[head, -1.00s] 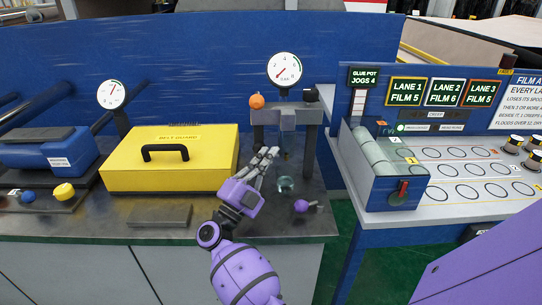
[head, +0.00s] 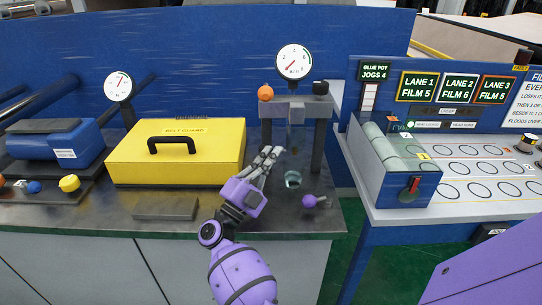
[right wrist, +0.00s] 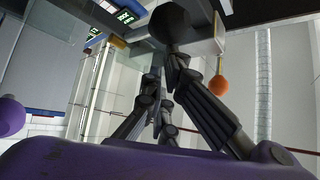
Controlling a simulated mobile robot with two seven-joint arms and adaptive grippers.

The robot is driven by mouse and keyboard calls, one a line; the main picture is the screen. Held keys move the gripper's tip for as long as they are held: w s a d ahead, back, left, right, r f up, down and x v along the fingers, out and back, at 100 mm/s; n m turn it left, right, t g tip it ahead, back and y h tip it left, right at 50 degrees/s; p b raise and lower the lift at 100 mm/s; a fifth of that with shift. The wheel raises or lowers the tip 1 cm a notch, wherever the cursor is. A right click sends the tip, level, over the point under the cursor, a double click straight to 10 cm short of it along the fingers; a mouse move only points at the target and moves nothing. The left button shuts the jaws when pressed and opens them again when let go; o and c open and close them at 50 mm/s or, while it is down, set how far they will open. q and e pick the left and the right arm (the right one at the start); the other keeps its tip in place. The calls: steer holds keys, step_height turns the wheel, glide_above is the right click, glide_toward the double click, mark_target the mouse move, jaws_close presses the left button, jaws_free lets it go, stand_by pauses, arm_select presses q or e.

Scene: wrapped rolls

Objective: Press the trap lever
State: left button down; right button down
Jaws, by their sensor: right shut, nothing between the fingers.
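No part is labelled as the trap lever, and I cannot tell for sure which one it is. A short lever with a purple knob (head: 309,201) lies on the dark bench at the foot of a grey stand (head: 318,146). The stand has an orange ball (head: 265,93) and a black knob (head: 320,87) on top. My left gripper is not in view.
A yellow cover (head: 180,172) with a black handle stands left of my gripper. A pressure gauge (head: 294,61) rises behind the stand. A grey pad (head: 165,210) lies at the bench's front. A gap separates the bench from the lane table (head: 390,213) at right.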

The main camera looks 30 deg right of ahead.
steer(key=s+a, duration=0.4)
steer(key=a, duration=0.8)
steer(key=shift+s+a+f, duration=0.15)
steer(key=shift+s+f, duration=0.1)
